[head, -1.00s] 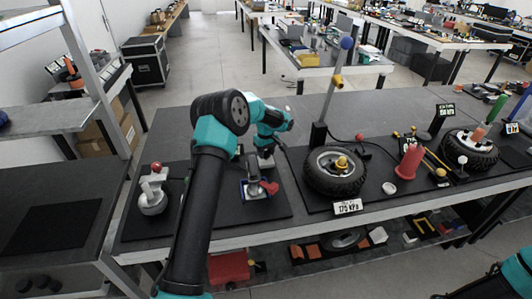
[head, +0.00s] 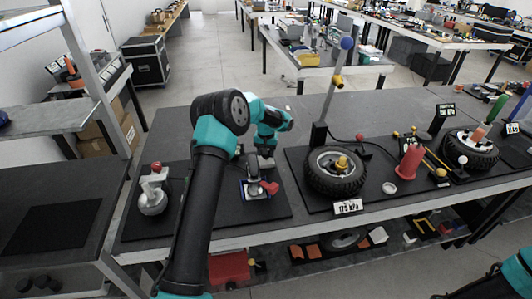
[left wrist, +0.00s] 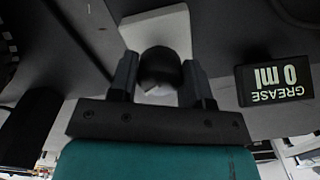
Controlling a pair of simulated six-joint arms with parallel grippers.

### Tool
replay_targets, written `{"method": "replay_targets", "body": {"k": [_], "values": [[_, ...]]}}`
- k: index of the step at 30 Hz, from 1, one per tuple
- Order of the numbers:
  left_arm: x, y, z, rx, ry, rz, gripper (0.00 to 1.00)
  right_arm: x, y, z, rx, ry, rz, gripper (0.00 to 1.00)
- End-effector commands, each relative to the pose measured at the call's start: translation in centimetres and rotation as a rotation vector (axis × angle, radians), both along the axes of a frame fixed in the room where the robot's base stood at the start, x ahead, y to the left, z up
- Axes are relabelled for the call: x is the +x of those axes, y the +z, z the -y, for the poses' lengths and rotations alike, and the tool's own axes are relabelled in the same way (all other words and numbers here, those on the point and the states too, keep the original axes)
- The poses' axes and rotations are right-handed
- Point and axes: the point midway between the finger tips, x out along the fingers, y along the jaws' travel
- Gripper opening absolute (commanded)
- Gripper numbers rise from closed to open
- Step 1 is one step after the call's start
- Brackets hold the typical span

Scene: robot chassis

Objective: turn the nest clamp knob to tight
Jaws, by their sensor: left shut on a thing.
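In the left wrist view, a dark round knob (left wrist: 160,68), which I take to be the nest clamp knob, sits between the two fingers of my left gripper (left wrist: 160,80). The fingers are shut on its sides. A pale block (left wrist: 160,28) lies beyond the knob. In the head view my left gripper (head: 265,163) points down just behind the small blue-edged nest with a grey and red part (head: 255,188). The knob is hidden there. My right gripper is out of view.
A "GREASE 0 ml" display (left wrist: 274,82) stands beside the gripper. A grey can-like tool with a red ball (head: 153,192) stands left on the mat. A wheel (head: 336,171) with a "175 kPa" sign (head: 348,207) lies right.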

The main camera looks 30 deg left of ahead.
Motion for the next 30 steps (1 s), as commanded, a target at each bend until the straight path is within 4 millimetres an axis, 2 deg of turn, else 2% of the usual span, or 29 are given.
{"method": "replay_targets", "body": {"k": [17,18,25,30], "values": [[0.03,0.08,-0.02,0.0,-0.044,0.001,0.21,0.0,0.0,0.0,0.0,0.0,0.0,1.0],[0.03,0.08,-0.02,0.0,-0.044,0.001,0.47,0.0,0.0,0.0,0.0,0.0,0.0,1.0],[0.02,0.05,-0.02,0.0,-0.044,0.001,0.69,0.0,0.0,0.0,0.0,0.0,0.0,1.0],[0.01,0.02,0.0,0.0,-0.044,0.0,0.69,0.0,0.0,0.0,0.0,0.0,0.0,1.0]]}}
